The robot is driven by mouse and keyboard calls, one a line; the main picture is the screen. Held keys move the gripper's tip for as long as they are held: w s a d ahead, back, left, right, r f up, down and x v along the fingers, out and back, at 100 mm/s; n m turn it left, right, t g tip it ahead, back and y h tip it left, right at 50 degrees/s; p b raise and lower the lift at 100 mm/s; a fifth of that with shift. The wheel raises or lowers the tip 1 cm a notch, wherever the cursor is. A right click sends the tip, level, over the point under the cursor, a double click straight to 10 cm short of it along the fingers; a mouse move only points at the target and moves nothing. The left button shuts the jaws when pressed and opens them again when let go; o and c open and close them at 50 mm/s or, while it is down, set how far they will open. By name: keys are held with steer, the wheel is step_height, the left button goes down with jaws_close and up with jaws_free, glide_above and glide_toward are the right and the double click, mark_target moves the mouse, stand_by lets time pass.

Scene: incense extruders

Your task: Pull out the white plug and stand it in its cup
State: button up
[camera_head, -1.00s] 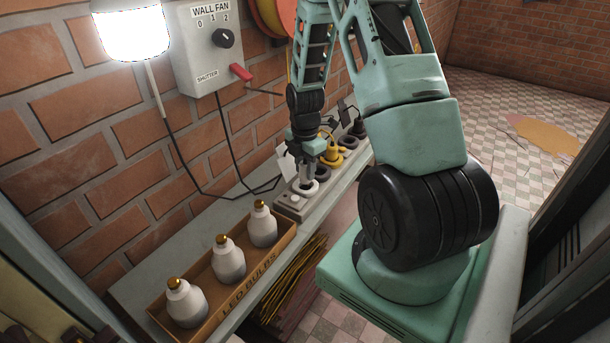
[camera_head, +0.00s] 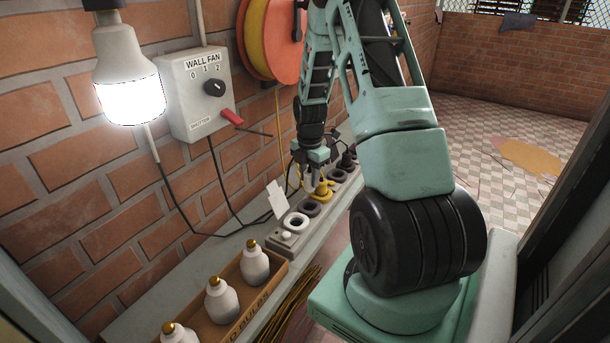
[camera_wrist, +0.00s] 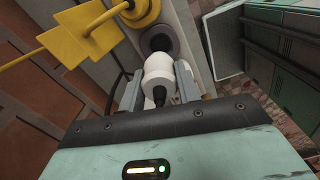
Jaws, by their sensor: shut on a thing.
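In the wrist view my gripper (camera_wrist: 160,88) is shut on the white plug (camera_wrist: 158,68), a thick white cylinder with a dark cord end toward me. In the head view my gripper (camera_head: 316,170) hangs above the socket strip, by the yellow plug (camera_head: 323,189); the white plug is hard to make out there. A white-ringed round opening (camera_head: 296,222) near the strip's front end stands empty. In the wrist view a dark round opening (camera_wrist: 158,38) lies just beyond the white plug; I cannot tell whether they touch. I cannot tell which opening is the plug's cup.
The yellow plug, also in the wrist view (camera_wrist: 138,10), stands close to my gripper. A white button (camera_head: 286,237) is at the strip's near end. A wall fan switch box (camera_head: 193,88) and hanging cords are close by on the left. A box of bulbs (camera_head: 277,277) stands nearer me.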

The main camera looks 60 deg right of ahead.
mark_target(309, 190)
steer(key=shift+f+b, duration=1.9)
steer(key=shift+f, duration=0.7)
steer(key=shift+f+b, duration=0.55)
steer(key=shift+f, duration=0.95)
steer(key=o, duration=1.1)
steer(key=shift+r, duration=0.1)
steer(key=shift+c, duration=0.2)
step_height(309, 190, up, 17)
steer(key=shift+r+b, duration=0.2)
steer(key=shift+b, duration=0.3)
